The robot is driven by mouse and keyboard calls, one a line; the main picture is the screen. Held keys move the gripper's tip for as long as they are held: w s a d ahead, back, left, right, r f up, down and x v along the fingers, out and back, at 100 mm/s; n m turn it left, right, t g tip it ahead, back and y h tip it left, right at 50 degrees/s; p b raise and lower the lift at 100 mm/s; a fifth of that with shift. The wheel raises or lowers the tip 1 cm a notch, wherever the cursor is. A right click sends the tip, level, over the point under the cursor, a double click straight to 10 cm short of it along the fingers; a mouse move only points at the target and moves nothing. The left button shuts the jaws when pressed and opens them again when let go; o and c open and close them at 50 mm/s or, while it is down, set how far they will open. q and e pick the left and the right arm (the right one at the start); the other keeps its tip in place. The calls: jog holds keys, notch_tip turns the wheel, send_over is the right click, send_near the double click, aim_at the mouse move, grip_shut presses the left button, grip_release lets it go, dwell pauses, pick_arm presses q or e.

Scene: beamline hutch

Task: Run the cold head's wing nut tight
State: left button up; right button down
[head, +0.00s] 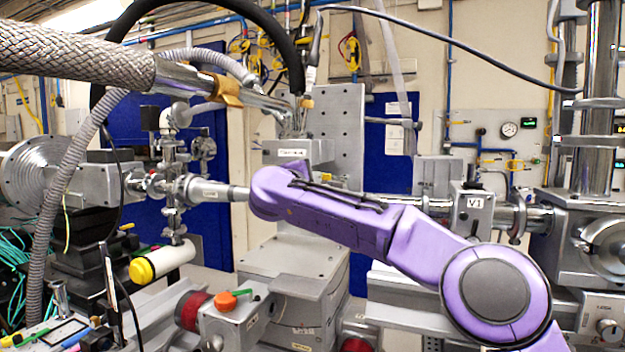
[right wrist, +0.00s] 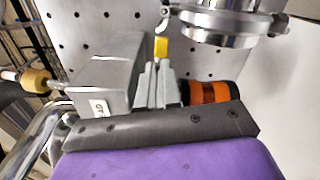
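My right arm comes in from the right in the head view, and its gripper end is mostly hidden behind the purple forearm. The right wrist view shows the grey fingers of my right gripper (right wrist: 158,72) close together. A small yellow piece (right wrist: 161,47) stands right at the fingertips; I cannot tell whether it is gripped. Just beyond it is a round steel flange with a clamp (right wrist: 230,25). I cannot clearly make out a wing nut or which part is the cold head. My left gripper is in neither view.
A perforated grey plate (head: 345,110) stands behind the work area. A labelled grey box (right wrist: 105,85) and an orange-black cylinder (right wrist: 212,93) flank the fingers. A braided hose (head: 75,52) and a black hose (head: 200,8) cross above. A V1 valve block (head: 472,212) stands right.

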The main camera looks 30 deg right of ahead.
jog(key=shift+f, duration=0.1)
jog(key=shift+a+f+m+b, duration=0.1)
jog(key=shift+m+b, duration=2.05)
jog(key=shift+b, duration=0.05)
jog(key=shift+f+m+b, duration=0.1)
jog(key=shift+m+b, duration=2.05)
jog(key=c, duration=1.6)
grip_release()
jog(key=shift+r, duration=0.1)
